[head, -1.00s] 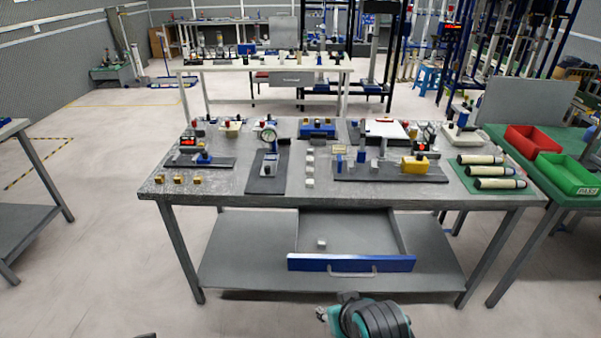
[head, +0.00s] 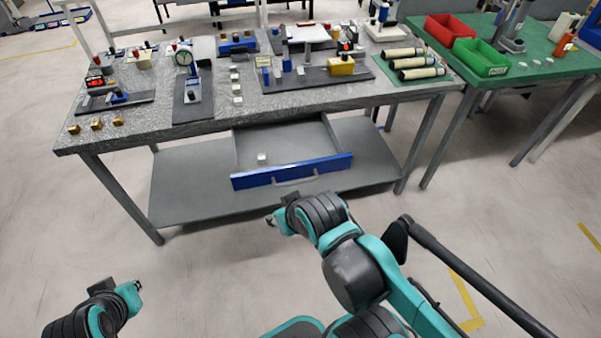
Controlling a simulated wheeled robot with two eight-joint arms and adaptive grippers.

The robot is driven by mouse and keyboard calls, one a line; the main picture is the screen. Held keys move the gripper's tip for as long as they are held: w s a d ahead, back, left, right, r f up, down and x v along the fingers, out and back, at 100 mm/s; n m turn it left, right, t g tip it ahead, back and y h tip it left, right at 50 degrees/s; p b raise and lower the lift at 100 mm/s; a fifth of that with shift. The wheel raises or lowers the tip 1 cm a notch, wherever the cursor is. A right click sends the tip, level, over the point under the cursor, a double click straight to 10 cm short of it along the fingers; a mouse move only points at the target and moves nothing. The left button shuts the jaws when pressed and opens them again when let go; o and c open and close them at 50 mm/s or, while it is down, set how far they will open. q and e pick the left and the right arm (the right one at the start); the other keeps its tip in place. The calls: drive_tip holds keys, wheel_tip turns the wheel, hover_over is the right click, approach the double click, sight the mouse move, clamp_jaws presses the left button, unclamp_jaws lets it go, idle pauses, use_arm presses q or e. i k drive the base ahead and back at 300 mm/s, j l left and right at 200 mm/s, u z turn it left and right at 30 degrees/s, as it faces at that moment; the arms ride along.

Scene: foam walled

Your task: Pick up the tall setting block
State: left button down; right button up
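I cannot tell for sure which piece is the tall setting block. A small white block (head: 262,158) lies in the open drawer (head: 290,144) under the table. A row of small pale blocks (head: 236,86) stands on the table top, left of its middle. My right gripper (head: 271,220) is in front of the drawer's blue front, apart from it and low over the floor. My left gripper (head: 137,285) is at the lower left, far from the table. Both grippers are too small here to tell whether they are open or shut.
A green table (head: 535,70) with red (head: 450,29) and green bins (head: 482,58) stands at right. The floor in front is clear.

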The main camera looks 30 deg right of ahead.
sight(262, 158)
drive_tip(key=i+l+z, duration=0.1)
drive_tip(key=l, duration=0.25)
drive_tip(key=i+l+z, duration=0.15)
drive_tip(key=l, duration=0.2)
drive_tip(key=i+l+z, duration=0.1)
drive_tip(key=l, duration=0.2)
drive_tip(key=i+l+z, duration=0.15)
drive_tip(key=i+l, duration=0.05)
drive_tip(key=l, duration=0.1)
